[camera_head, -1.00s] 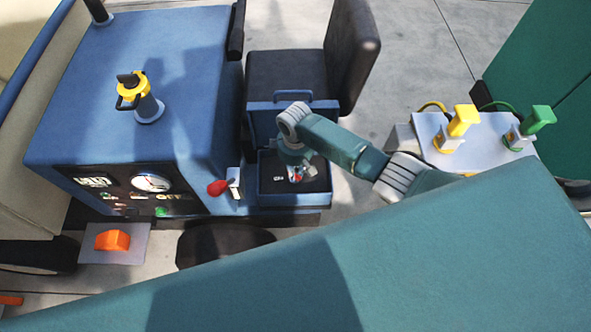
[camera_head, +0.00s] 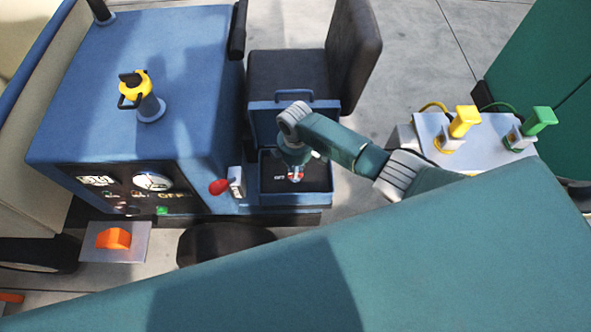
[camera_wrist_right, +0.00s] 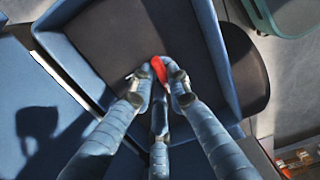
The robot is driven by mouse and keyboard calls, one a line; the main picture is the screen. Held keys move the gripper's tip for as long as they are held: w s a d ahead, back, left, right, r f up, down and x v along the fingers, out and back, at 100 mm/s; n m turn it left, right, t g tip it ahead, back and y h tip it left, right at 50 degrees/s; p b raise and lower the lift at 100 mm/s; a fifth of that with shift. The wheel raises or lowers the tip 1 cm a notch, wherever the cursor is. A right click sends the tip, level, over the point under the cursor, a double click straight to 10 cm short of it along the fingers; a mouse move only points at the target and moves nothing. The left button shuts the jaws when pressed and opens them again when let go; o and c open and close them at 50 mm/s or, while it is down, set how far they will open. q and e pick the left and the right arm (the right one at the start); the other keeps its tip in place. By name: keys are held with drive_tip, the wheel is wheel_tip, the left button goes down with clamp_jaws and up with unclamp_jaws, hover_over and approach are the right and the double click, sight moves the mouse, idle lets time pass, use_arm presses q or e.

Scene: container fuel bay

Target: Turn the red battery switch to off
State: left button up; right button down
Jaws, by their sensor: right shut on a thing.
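The red battery switch (camera_head: 296,176) is small and sits inside an open dark-floored blue box (camera_head: 325,199), with a small white label (camera_head: 279,178) to its left. My right gripper (camera_head: 295,173) reaches down into the box from above and is shut on the switch. In the right wrist view the red switch (camera_wrist_right: 158,69) shows between the fingertips of my right gripper (camera_wrist_right: 160,84). The fingers hide part of the switch, so I cannot read its exact position. My left gripper is not in view.
A red-knobbed lever (camera_head: 218,187) stands just left of the box. The blue cabinet (camera_head: 170,60) carries a yellow-topped handle (camera_head: 133,85). An orange switch (camera_head: 113,239) lies lower left. Yellow (camera_head: 464,120) and green (camera_head: 541,118) handles stand at right. A dark seat (camera_head: 290,72) is behind.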

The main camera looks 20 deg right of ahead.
idle(0.3)
drive_tip(key=c, duration=1.7)
unclamp_jaws()
drive_tip(key=shift+o, duration=0.2)
drive_tip(key=shift+r, duration=0.1)
wheel_tip(320, 180, up, 12)
